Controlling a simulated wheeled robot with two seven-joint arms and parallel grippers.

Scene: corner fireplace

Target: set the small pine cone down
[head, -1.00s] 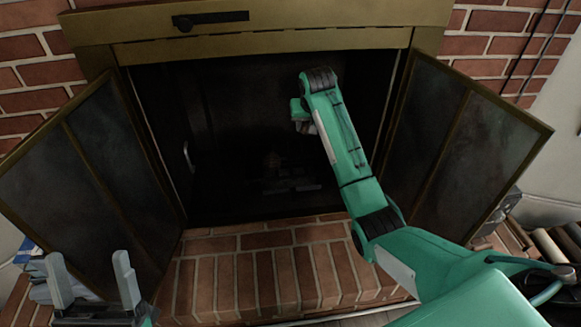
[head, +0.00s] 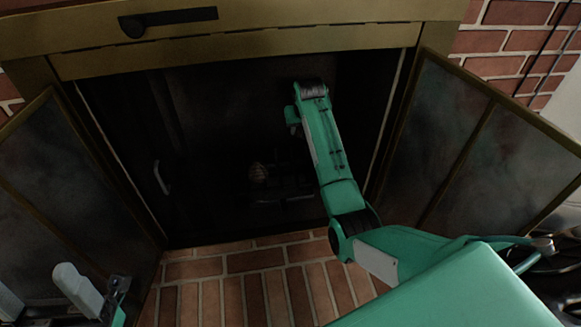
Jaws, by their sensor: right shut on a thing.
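My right arm reaches through the fireplace opening, and my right gripper (head: 293,120) is inside the dark firebox. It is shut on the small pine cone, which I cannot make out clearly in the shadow. A brownish, rounded thing (head: 258,172), perhaps a pine cone, shows dimly below and left of the gripper, at the dark grate (head: 285,195). I cannot tell whether it touches the gripper. My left gripper (head: 33,282) is open and empty at the lower left, outside the firebox and partly cut off by the frame.
Glass doors stand open at the left (head: 60,190) and right (head: 455,150). A brass hood (head: 270,40) crosses the top of the opening. The brick hearth (head: 240,285) in front is clear. A pale handle (head: 160,177) shows inside at the left.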

